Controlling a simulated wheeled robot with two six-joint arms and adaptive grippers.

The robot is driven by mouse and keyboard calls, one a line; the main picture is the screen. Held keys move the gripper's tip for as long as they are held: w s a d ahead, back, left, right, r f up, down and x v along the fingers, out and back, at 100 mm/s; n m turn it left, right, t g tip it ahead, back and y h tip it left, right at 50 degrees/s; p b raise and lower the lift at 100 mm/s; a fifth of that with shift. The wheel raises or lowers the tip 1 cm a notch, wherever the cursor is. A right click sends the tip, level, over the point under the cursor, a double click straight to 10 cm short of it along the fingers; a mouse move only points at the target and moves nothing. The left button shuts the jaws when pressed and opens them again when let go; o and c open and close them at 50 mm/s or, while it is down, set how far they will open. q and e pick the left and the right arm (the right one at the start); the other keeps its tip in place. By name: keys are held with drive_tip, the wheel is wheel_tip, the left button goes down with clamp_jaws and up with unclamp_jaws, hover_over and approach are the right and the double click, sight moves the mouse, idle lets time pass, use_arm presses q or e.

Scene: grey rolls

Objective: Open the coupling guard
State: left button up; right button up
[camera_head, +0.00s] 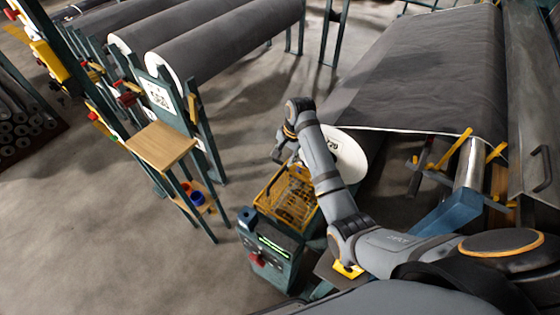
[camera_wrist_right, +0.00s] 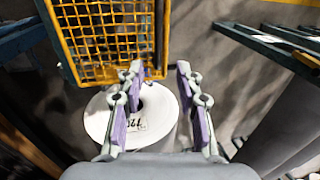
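The coupling guard, a yellow mesh cage (camera_head: 287,197), sits at the teal machine in the middle of the head view. It also fills the upper left of the right wrist view as a yellow frame with mesh (camera_wrist_right: 108,42). I cannot tell how far it stands open. My right gripper (camera_head: 281,150) is above and behind the guard in the head view. In the wrist view its fingers (camera_wrist_right: 162,85) are spread, with nothing between them, and the left finger overlaps the guard's lower right corner in the picture. I cannot tell whether they touch. My left gripper is not in view.
A white disc with a number (camera_head: 346,155) is beside my right arm. A teal control box (camera_head: 270,250) with a red button stands in front of the guard. A wooden-topped stand (camera_head: 160,145) and grey rolls (camera_head: 215,45) are to the left. The floor at lower left is clear.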

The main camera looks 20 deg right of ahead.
sight(279, 175)
drive_tip(key=f, duration=0.4)
drive_tip(key=a+f, duration=0.1)
drive_tip(key=f, duration=0.1)
drive_tip(key=shift+w+a+f+p, duration=0.1)
drive_tip(key=shift+w+f+p, duration=0.05)
drive_tip(key=shift+f+p, duration=0.2)
wheel_tip(279, 175, down, 3)
drive_tip(key=shift+w+a+r, duration=0.1)
drive_tip(key=shift+w+a, duration=0.05)
drive_tip(key=shift+c, duration=0.8)
clamp_jaws()
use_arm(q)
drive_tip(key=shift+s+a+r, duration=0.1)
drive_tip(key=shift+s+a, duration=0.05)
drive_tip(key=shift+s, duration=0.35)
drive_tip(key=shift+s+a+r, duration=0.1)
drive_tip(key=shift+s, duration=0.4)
